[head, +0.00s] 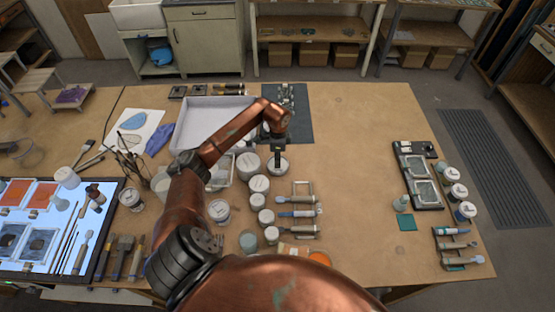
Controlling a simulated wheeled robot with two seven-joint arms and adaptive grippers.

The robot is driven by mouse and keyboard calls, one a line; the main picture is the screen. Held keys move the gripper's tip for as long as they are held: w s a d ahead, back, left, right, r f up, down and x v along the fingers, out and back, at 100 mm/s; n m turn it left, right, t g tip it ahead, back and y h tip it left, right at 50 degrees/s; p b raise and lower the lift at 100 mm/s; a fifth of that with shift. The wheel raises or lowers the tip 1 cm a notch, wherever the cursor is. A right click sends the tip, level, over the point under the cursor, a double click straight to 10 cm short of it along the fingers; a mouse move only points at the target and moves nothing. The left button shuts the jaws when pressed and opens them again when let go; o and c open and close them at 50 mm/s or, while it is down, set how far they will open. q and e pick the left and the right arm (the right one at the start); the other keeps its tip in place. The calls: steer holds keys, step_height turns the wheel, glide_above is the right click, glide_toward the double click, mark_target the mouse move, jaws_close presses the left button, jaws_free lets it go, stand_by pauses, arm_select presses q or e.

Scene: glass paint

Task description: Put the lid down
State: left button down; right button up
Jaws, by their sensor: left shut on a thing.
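My left arm reaches up over the bench, and its left gripper (278,156) points down near the middle of the workbench (350,140). It is shut on a small round pale lid (279,169), which shows at the fingertips. The fingers cover part of the lid, and I cannot tell whether it touches anything below. Several jars with pale lids stand just left of and below it, such as a large one (248,166) and smaller ones (259,184) in a column. My right gripper is not in view.
A dark mat (300,125) with small parts lies behind the gripper. Tools (298,213) lie in front. A lit panel (28,222) with glass pieces is at the left, and a dark rack (418,178) at the right. The bench between mat and rack is clear.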

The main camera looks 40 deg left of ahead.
arm_select(q)
steer(key=shift+f, duration=0.1)
steer(key=c, duration=1.8)
jaws_free()
step_height(320, 180, up, 12)
steer(key=shift+r+b, duration=0.15)
steer(key=shift+b, duration=1.1)
steer(key=shift+d, duration=0.15)
